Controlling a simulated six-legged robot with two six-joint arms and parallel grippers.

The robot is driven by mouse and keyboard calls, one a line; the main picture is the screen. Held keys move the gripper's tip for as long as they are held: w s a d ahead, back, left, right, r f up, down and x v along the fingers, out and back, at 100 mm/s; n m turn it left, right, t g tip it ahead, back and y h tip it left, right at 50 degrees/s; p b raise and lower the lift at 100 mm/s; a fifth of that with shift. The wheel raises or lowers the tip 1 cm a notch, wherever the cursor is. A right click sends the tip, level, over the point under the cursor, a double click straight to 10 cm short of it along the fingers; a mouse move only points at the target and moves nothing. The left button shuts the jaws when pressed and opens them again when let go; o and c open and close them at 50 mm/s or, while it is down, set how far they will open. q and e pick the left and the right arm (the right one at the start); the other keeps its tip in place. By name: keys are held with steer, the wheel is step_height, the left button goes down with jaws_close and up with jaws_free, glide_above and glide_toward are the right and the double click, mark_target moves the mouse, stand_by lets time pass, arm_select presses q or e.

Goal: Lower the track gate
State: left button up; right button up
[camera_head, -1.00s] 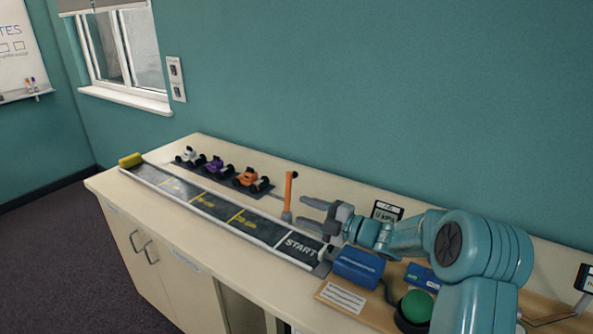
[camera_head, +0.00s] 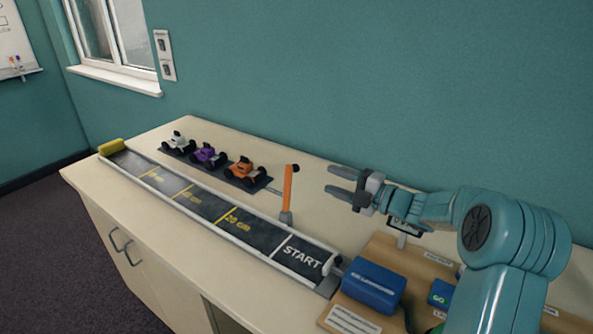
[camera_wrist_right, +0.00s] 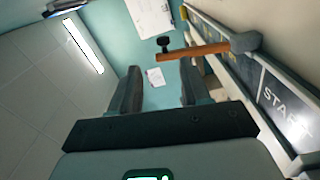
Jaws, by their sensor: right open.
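The track gate (camera_head: 287,190) is an orange bar standing nearly upright from a grey base at the back edge of the track, near the START square. The dark track (camera_head: 205,203) runs along the counter, with yellow distance lines. My right gripper (camera_head: 334,180) is open and empty, to the right of the gate bar and apart from it, with its fingers pointing left. In the right wrist view the orange bar (camera_wrist_right: 195,50) with a dark knob at its end lies beyond the two open fingers (camera_wrist_right: 160,88). My left gripper is not in view.
Three toy cars, white (camera_head: 179,143), purple (camera_head: 208,154) and orange (camera_head: 243,172), stand on a dark strip behind the track. A blue cylinder unit (camera_head: 374,285) sits at the START end. A yellow block (camera_head: 111,147) caps the far end.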

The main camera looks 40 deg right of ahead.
mark_target(298, 166)
steer(key=x, duration=0.3)
steer(key=p+x, duration=0.1)
steer(key=x, duration=0.7)
steer(key=shift+w+a+f+p, duration=0.15)
steer(key=shift+w+f+p, duration=0.1)
steer(key=shift+p, duration=0.1)
steer(key=shift+w+a+f, duration=0.1)
steer(key=shift+w, duration=0.25)
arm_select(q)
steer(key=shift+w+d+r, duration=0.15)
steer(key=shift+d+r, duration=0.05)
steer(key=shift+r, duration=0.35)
arm_select(e)
steer(key=shift+s, duration=0.1)
jaws_close()
